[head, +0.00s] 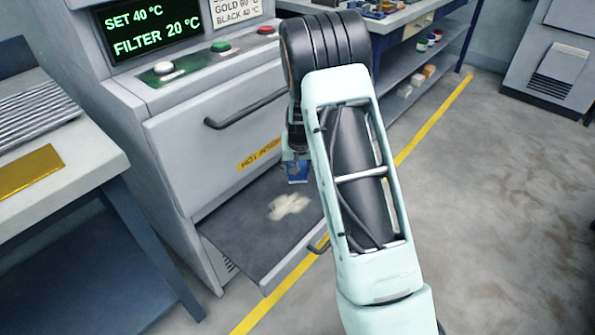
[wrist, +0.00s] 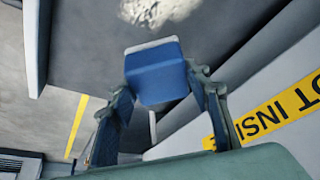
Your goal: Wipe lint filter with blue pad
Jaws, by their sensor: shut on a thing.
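The blue pad (wrist: 157,75) is held between the two fingers of my gripper (wrist: 160,88) in the wrist view; its far edge is pale. In the head view the blue pad (head: 297,173) shows small below my arm, and my gripper (head: 296,160) is partly hidden there. The lint filter (head: 250,232) is a dark grey pulled-out tray low on the machine. A pale clump of lint (head: 289,206) lies on it. The lint (wrist: 160,10) also shows at the top of the wrist view, apart from the pad. Whether the pad touches the tray is unclear.
The machine's front panel has a dark handle (head: 245,110) and a yellow hot-warning label (head: 260,155). A display (head: 150,28) reads SET 40 °C and FILTER 20 °C. A bench (head: 60,165) stands at the left. Open floor (head: 495,200) lies at the right.

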